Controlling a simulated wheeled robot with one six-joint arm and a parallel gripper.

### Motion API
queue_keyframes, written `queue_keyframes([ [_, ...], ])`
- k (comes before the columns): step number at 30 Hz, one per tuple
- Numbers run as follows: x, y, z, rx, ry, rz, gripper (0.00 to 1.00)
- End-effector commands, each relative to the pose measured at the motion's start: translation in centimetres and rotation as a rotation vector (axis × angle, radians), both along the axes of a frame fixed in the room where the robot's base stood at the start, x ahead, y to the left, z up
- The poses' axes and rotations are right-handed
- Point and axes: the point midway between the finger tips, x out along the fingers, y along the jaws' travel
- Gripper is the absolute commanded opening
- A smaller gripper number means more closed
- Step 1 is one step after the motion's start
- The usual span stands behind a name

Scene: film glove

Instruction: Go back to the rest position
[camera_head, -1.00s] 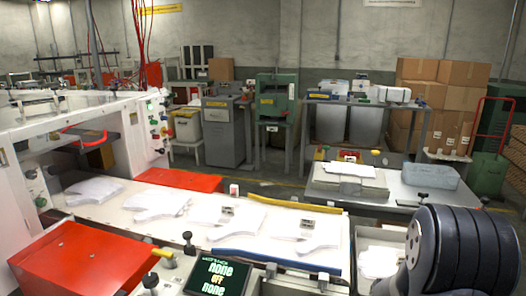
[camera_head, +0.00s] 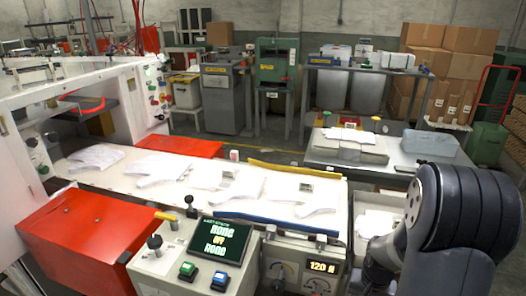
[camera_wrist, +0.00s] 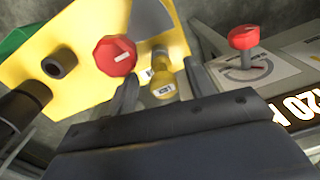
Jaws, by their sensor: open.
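My gripper (camera_wrist: 160,88) is in the wrist view, with its two dark fingers apart. A yellow knob-like part with a small label (camera_wrist: 162,82) shows between and beyond the fingers. I cannot tell how far it is from them, and I see no grip on it. In the head view my dark arm fills the right side, and the gripper itself does not show there.
A control console with a lit screen (camera_head: 219,240) and a lit display (camera_head: 322,267) stands in front. The wrist view shows a yellow panel (camera_wrist: 85,28) with a red knob (camera_wrist: 115,55), and another red knob (camera_wrist: 243,38). White glove sheets (camera_head: 237,186) lie on the belt.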

Motion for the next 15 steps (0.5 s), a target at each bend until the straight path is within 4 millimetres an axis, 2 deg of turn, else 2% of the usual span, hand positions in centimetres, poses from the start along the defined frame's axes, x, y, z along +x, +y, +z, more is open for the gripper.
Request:
queue_keyframes([
  [2, -0.1, 0.1, -2.0, 0.002, 0.005, 0.000, 0.51],
  [4, 0.0, 0.0, -0.3, 0.000, -0.001, 0.000, 0.51],
  [15, 0.0, 0.0, 4.5, 0.000, -0.001, 0.000, 0.51],
])
